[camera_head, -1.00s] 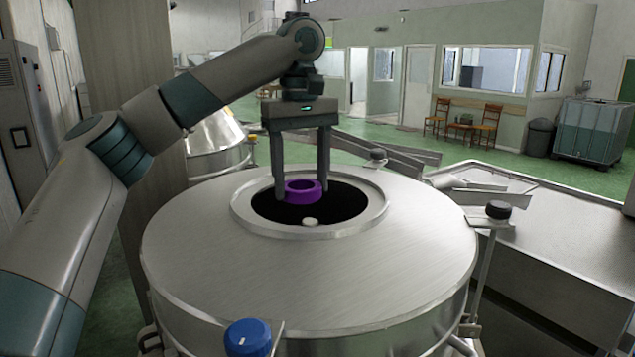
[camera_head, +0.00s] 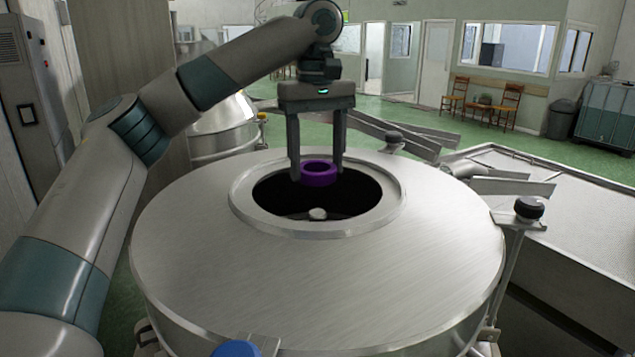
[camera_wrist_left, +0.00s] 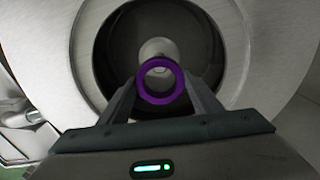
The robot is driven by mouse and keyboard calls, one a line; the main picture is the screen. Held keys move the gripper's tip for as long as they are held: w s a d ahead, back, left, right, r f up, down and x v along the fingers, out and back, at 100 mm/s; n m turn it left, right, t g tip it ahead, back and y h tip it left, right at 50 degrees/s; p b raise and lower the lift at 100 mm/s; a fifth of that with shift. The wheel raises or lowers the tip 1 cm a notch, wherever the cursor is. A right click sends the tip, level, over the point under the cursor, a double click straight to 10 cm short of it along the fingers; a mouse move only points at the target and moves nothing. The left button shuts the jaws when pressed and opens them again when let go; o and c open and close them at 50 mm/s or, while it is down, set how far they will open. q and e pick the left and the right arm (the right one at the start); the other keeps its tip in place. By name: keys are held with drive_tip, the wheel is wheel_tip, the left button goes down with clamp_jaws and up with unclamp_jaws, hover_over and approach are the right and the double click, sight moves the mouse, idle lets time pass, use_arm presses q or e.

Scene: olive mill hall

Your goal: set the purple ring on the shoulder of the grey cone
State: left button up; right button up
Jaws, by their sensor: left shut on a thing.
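The purple ring (camera_head: 320,179) is between the two fingers of my left gripper (camera_head: 317,174), shut on it, over the round dark opening of a steel drum. In the left wrist view the ring (camera_wrist_left: 160,99) is held with its hole facing the opening. A small pale round tip (camera_head: 318,214) shows inside the opening, in front of and below the ring. It looks like the top of the grey cone; the cone's shoulder is hidden in the head view. In the left wrist view a pale grey rounded form (camera_wrist_left: 157,47) shows beyond the ring. My right gripper is not in view.
The steel drum lid (camera_head: 300,275) fills the middle, with a raised rim (camera_head: 392,215) around the opening. A black knob (camera_head: 529,208) stands at its right and a blue one (camera_head: 237,349) at its front. A metal trough (camera_head: 570,220) lies to the right.

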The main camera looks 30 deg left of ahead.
use_arm(q)
hover_over(317, 212)
wheel_tip(317, 212, down, 4)
drive_tip(key=shift+f, duration=0.15)
drive_tip(key=shift+w+f, duration=0.1)
drive_tip(key=shift+f, duration=0.25)
drive_tip(key=shift+s+d, duration=0.1)
drive_tip(key=shift+s, duration=0.1)
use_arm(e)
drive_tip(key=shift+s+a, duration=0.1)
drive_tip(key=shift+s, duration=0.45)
use_arm(q)
drive_tip(key=shift+w, duration=0.1)
drive_tip(key=shift+f, duration=3.85)
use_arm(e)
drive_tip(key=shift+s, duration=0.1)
use_arm(q)
drive_tip(key=shift+f, duration=0.55)
drive_tip(key=o, duration=1.2)
